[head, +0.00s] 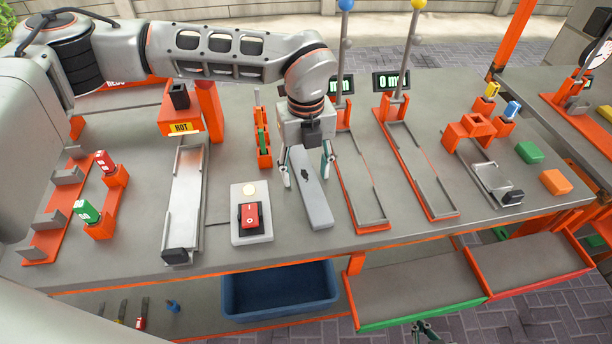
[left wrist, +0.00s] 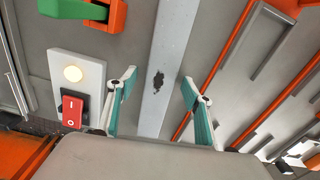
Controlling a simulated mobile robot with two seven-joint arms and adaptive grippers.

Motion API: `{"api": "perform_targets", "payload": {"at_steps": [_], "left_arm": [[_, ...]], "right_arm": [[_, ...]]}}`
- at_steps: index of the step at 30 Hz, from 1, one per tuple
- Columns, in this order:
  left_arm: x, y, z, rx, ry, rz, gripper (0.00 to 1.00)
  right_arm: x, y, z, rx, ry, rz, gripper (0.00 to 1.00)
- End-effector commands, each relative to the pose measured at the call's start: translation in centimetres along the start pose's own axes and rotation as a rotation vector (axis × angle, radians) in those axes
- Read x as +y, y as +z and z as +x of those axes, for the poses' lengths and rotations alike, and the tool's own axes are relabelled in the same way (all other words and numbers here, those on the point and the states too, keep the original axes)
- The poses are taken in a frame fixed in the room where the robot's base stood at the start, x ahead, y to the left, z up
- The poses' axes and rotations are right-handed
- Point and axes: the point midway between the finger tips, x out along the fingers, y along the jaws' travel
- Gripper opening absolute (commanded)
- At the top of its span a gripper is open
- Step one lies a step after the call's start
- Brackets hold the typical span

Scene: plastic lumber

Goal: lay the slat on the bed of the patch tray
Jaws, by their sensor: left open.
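A long grey slat (head: 319,207) with a dark ragged mark lies on the workbench, between the switch box and an orange-edged tray. My left gripper (head: 306,178) is open above it, pointing down, one finger on each side. In the left wrist view the slat (left wrist: 160,45) runs between the open fingers of the gripper (left wrist: 158,84), with gaps on both sides. Several trays could be the patch tray: a silver channel (head: 185,205), two orange-edged trays (head: 358,185) (head: 420,175) and a short right-hand tray (head: 485,172). My right gripper (head: 425,332) shows only partly at the bottom edge.
A switch box (head: 252,232) with a red rocker stands left of the slat. A HOT-labelled orange stand (head: 184,125) is behind the silver channel. Poles with coloured balls rise behind the orange-edged trays. A blue bin (head: 280,290) sits below the bench's front edge.

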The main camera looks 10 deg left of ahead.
Motion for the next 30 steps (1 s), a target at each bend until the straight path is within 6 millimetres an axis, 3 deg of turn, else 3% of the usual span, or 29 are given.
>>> {"api": "perform_targets", "payload": {"at_steps": [2, 8, 22, 26, 30], "left_arm": [[0.0, 0.0, -0.1, 0.0, 0.0, 0.0, 0.51], [0.0, 0.0, -0.1, 0.0, 0.0, 0.0, 0.04], [-0.1, 0.1, -1.0, -0.002, -0.002, 0.0, 0.04], [-0.1, 0.1, -2.6, -0.002, -0.003, 0.0, 0.04], [-0.1, 0.1, -5.5, -0.005, -0.005, -0.001, 0.04]], "right_arm": [[0.0, 0.0, 0.0, 0.0, 0.0, 0.0, 0.0], [0.0, 0.0, 0.0, 0.0, 0.0, 0.0, 0.0], [0.0, 0.0, 0.0, 0.0, 0.0, 0.0, 0.0], [0.0, -0.1, -0.1, 0.0, 0.0, 0.0, 0.0], [0.0, -0.2, -0.1, 0.0, -0.001, 0.001, 0.0]]}}
